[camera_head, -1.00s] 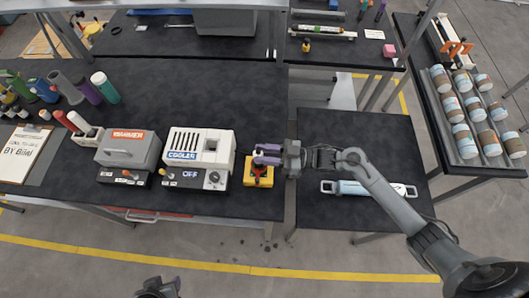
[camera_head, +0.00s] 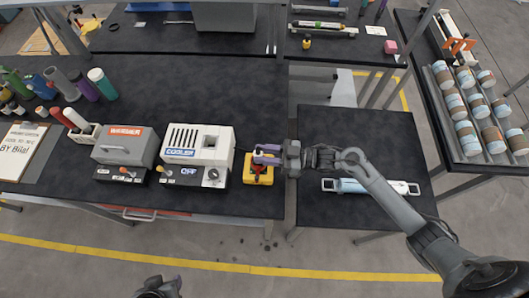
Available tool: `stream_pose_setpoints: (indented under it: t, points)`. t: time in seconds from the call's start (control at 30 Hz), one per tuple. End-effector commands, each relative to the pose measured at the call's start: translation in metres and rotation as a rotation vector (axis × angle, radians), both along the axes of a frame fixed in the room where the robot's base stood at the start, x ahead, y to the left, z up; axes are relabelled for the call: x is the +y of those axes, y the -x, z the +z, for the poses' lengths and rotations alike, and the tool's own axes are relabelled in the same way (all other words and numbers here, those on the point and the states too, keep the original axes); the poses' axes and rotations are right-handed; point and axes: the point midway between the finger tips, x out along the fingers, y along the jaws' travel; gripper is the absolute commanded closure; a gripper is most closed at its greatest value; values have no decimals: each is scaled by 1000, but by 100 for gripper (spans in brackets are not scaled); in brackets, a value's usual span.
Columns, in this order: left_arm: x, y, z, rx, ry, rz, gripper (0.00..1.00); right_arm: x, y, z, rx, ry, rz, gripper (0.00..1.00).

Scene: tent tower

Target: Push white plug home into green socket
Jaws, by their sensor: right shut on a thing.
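My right gripper (camera_head: 262,154), with purple fingers, comes in from the right above a yellow box (camera_head: 260,177) at the front right of the long black bench. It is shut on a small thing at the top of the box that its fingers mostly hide. Some red shows on the box just below the fingers. I cannot make out a white plug or a green socket. My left gripper (camera_head: 158,287) is at the bottom edge, in front of the bench and away from the box. It is dark and partly cut off, and its jaws cannot be read.
A white cooler (camera_head: 225,148) stands just left of the yellow box, with a grey warmer (camera_head: 126,147) beyond it. Several bottles stand at the left, near a clipboard (camera_head: 18,150). A separate black table (camera_head: 340,125) under my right arm holds a light-blue tool (camera_head: 352,186).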

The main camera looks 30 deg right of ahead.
Motion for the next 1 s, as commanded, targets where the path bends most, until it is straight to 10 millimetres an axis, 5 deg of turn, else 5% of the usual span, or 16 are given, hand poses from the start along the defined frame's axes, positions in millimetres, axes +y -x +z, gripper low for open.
stream_pose_setpoints:
  t: [0.17, 0.2, 0.37, 0.77, 1.0]
  points:
    - [1, 0, -3, 0, -5, -4, 57, 0, 0, -3, -1, 0, 0, 100]
    - [2, 0, -2, 0, -7, -4, 57, 0, 0, -3, -1, 0, 0, 63]
    - [3, 0, -2, 0, -12, -8, 57, 0, 0, -3, 0, 1, 0, 40]
    - [2, 0, -3, 0, -11, -7, 57, -5, 3, -4, 2, 1, 0, 40]
    - [1, 0, -6, 0, -2, -1, 57, -33, 19, -8, 3, 4, 0, 40]
